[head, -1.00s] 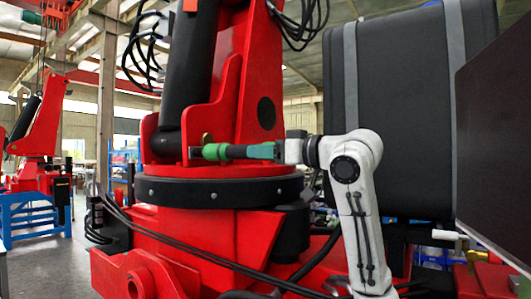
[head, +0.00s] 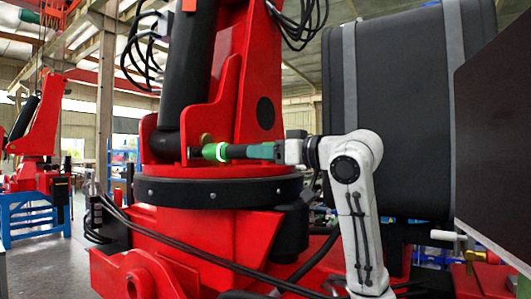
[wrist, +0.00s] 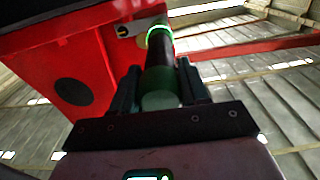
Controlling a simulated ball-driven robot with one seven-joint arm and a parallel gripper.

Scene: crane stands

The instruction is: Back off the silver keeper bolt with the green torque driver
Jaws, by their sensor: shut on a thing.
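The green torque driver (head: 237,152) lies level in the head view, its nose toward the red crane stand. My gripper (head: 262,151) is shut on its handle from the right. A ring on the driver glows bright green. In the wrist view my two dark fingers (wrist: 158,88) stand on either side of the driver (wrist: 160,55), whose round butt faces the camera. The driver's nose meets a small bracket area on the red column. The silver keeper bolt cannot be made out; the driver's front end hides that spot.
The red crane column (head: 235,100) rises behind the driver, above a black slewing ring (head: 220,191). Black cables (head: 200,255) run below.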

